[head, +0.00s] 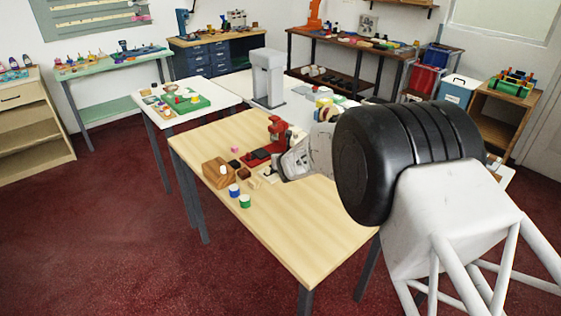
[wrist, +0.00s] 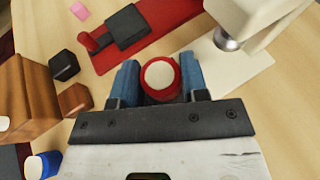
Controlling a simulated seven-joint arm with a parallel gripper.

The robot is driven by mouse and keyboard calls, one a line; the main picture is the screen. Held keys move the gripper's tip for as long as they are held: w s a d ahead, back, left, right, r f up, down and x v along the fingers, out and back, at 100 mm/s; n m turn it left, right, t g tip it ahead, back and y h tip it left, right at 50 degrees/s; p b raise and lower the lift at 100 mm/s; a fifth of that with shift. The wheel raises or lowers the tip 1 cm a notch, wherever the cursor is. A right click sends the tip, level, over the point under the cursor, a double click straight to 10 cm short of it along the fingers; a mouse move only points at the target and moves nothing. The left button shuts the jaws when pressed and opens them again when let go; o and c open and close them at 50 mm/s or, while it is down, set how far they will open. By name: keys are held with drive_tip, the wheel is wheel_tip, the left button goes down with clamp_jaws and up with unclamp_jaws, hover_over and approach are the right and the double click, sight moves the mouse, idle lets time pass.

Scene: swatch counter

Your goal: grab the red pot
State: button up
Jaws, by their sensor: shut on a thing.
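The red pot (wrist: 160,76), round with a pale, cream-coloured top, is between the two blue fingers of my gripper (wrist: 160,80) in the wrist view. The fingers are shut on its left and right sides. My gripper is low over the wooden table (head: 310,235) in the head view, where the pot itself cannot be made out behind my arm. Whether the pot touches the table is hard to tell.
A red base with a dark pad (wrist: 125,28) lies just beyond the pot. A wooden block (wrist: 27,105), a brown cube (wrist: 75,98) and a blue pot (wrist: 42,165) are left. A green pot (head: 245,201) stands nearby. The table's front is clear.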

drive_tip(key=shift+r, duration=0.8)
drive_tip(key=s, duration=0.2)
drive_tip(key=s+d, duration=0.1)
drive_tip(key=s, duration=0.2)
drive_tip(key=shift+s+d+r, duration=0.15)
drive_tip(key=shift+s+d, duration=0.15)
drive_tip(key=shift+s, duration=0.05)
drive_tip(key=s+d, duration=0.2)
drive_tip(key=s, duration=0.7)
drive_tip(key=shift+s+d+r, duration=0.35)
drive_tip(key=shift+d+r, duration=0.05)
drive_tip(key=shift+s, duration=0.15)
